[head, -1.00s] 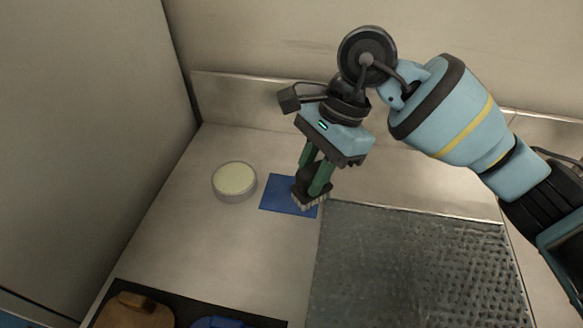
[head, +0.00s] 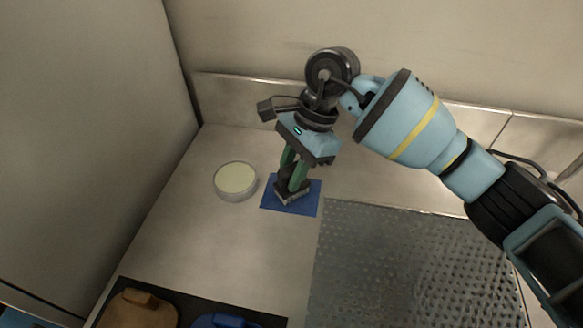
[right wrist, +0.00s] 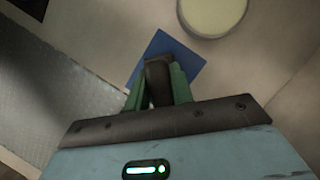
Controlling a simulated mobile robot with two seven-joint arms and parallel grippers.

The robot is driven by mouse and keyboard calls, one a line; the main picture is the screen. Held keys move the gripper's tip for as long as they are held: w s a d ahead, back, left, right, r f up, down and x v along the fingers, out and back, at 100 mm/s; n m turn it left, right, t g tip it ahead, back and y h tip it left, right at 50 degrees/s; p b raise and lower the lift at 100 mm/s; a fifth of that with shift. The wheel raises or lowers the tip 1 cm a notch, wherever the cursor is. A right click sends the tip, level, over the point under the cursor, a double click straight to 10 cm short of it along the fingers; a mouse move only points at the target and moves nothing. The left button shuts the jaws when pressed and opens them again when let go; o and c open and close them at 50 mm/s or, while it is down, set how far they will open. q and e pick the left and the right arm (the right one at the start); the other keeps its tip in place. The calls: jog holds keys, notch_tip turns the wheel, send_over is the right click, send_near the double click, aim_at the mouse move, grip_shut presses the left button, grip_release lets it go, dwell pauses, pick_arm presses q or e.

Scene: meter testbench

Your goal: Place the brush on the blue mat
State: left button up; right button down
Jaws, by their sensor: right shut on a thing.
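The brush (head: 291,196) is dark with pale bristles at its bottom. My right gripper (head: 292,180) is shut on it, with green fingers on either side of its handle. The brush is over the blue mat (head: 310,204) in the head view. Its bristle end appears at or very near the mat; I cannot tell if it touches. In the right wrist view the brush (right wrist: 158,80) is between the green fingers, and the blue mat (right wrist: 178,50) shows behind it. My left gripper is not in view.
A round tin with a cream top (head: 235,179) stands just left of the mat. A textured metal plate (head: 415,265) lies to the right. A dark tray (head: 187,306) at the front left holds a brown and a blue item. A wall stands behind the bench.

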jog(key=shift+f, duration=0.2)
jog(key=c, duration=1.2)
grip_release()
jog(key=shift+r, duration=0.2)
jog(key=b+v, duration=0.1)
jog(key=v, duration=1.1)
jog(key=shift+s, duration=0.1)
